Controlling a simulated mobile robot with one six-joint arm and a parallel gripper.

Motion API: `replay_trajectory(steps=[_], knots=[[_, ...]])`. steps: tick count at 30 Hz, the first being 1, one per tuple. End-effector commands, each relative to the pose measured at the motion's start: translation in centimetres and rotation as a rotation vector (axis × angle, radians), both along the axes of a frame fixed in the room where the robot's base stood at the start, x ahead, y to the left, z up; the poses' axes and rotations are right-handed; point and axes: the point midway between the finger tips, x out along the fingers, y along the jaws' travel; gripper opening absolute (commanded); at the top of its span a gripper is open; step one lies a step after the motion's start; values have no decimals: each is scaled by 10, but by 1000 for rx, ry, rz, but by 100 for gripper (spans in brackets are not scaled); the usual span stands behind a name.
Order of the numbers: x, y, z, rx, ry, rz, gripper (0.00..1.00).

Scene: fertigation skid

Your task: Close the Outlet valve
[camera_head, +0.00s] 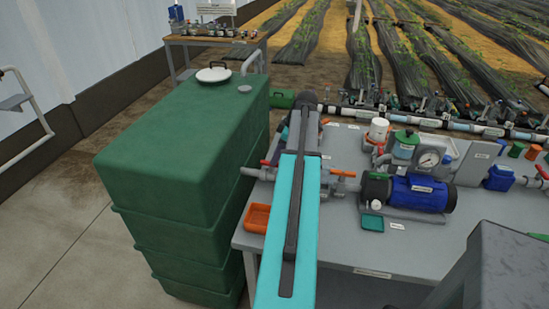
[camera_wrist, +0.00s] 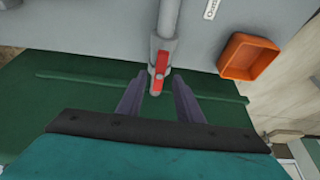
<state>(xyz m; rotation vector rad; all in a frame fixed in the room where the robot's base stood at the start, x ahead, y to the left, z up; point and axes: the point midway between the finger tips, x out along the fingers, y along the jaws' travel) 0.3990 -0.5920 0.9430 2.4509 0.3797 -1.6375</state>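In the wrist view, a valve with a red handle (camera_wrist: 161,65) sits on a grey pipe (camera_wrist: 169,18). The handle lies roughly in line with the pipe in the picture. My gripper (camera_wrist: 159,76) is open, with one dark finger on each side of the handle's lower end. I see no clear contact, and the depth between them is hard to tell. A white label (camera_wrist: 211,9) beside the pipe is cut off and only partly readable. In the head view, a red handle (camera_head: 265,163) shows between the tank and my teal arm. My fingers cannot be made out there.
A large green tank (camera_head: 180,150) stands left of the grey skid table (camera_head: 345,255). An orange tray (camera_head: 257,217) lies near the valve and also shows in the wrist view (camera_wrist: 248,57). A blue pump (camera_head: 420,194) and another orange-red handle (camera_head: 343,173) are right of my arm.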

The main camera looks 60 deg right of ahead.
Motion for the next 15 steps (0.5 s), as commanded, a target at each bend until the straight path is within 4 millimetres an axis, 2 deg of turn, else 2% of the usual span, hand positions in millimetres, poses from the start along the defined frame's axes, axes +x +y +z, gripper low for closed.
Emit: replay_trajectory(steps=[6,15], knots=[[6,2,-16,1,0,0,33],[9,3,-21,-1,0,1,33]])
